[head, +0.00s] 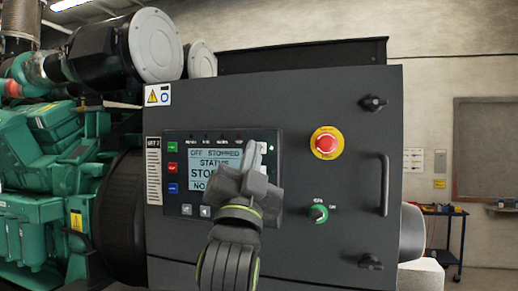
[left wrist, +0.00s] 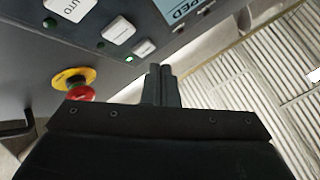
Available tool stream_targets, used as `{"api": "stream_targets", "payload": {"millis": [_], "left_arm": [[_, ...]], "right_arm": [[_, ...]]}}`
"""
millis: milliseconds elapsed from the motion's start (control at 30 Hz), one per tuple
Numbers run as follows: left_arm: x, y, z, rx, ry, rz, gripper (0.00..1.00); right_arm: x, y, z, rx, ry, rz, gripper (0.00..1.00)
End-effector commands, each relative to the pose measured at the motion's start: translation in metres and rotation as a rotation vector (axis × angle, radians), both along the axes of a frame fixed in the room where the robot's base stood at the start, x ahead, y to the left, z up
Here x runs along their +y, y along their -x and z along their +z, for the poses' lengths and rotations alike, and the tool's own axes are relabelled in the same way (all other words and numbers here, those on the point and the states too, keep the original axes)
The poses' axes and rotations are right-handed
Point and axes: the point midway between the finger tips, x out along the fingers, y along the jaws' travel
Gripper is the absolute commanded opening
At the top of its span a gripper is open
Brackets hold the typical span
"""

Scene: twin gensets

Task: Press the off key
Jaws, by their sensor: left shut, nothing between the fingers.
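The black control panel (head: 180,138) on the dark cabinet has a lit display (head: 213,162) reading "OFF STOPPED" and "STATUS". Left of the display are a green key, a red key (head: 171,168) and a blue key; their lettering is too small to read surely. My left gripper (head: 257,152) is shut and empty, in front of the panel's right part, hiding some of it. I cannot tell whether the fingers touch anything. My right gripper is out of view.
A red emergency stop button (head: 326,143) on a yellow ring, a green rotary switch (head: 319,213) and a door handle (head: 384,185) stand out right of the panel. A green engine (head: 40,160) is at left. A blue cart (head: 447,232) stands by the back wall.

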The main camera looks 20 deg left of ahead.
Motion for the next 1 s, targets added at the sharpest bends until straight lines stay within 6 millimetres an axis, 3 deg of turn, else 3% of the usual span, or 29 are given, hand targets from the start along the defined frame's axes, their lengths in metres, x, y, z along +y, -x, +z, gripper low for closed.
{"api": "stream_targets", "payload": {"millis": [267, 800, 1000], "left_arm": [[0.000, 0.003, 0.000, 0.000, 0.001, -0.001, 0.00], [0.002, 0.054, 0.000, -0.002, 0.001, -0.001, 0.00], [0.002, 0.060, 0.000, 0.000, 0.000, 0.000, 0.00]], "right_arm": [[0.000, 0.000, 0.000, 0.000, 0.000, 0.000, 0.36], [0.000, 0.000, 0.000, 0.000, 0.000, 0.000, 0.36], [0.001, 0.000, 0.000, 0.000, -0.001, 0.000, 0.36]]}}
